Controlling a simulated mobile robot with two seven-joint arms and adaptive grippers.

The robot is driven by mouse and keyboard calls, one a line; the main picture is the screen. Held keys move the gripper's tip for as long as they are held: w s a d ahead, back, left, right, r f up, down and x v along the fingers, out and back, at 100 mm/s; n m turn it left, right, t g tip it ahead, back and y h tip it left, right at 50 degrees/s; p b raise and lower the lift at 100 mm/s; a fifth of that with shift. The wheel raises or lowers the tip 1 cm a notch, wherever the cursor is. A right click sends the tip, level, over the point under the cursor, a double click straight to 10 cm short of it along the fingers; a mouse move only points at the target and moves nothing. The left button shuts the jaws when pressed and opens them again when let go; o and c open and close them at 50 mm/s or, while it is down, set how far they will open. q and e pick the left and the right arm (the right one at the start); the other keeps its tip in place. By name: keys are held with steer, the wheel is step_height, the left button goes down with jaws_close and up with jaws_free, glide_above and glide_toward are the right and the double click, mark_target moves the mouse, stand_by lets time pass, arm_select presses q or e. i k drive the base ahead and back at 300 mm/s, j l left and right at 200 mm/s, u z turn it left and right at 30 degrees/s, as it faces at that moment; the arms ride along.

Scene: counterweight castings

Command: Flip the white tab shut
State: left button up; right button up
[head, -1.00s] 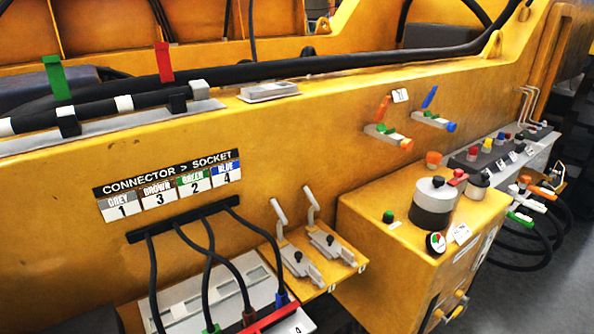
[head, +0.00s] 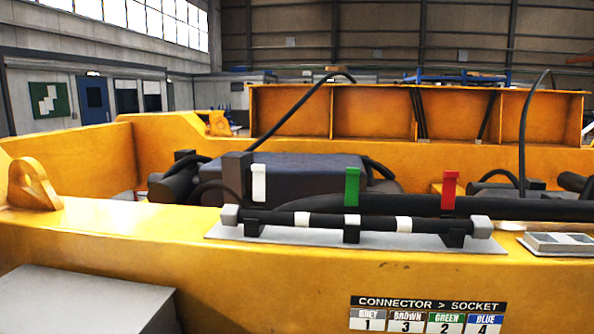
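The white tab (head: 259,183) stands upright above the left part of a black hose run on the yellow frame. A green tab (head: 352,187) and a red tab (head: 449,190) stand upright to its right along the same run. The black hose (head: 325,221) has white bands and rests in dark clamps on a grey plate (head: 290,237). Neither of my grippers shows in the head view.
The yellow frame's top edge (head: 120,235) runs across the view, with a lifting lug (head: 33,184) at left. A grey box (head: 85,300) stands at lower left. A connector chart (head: 428,314) is on the frame's front, and a grey fitting (head: 562,243) sits at right.

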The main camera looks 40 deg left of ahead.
mark_target(259, 176)
steer(key=l+u, duration=0.1)
steer(key=u, duration=0.35)
steer(key=l+u, duration=0.1)
steer(key=u, duration=0.75)
steer(key=k+l, duration=0.05)
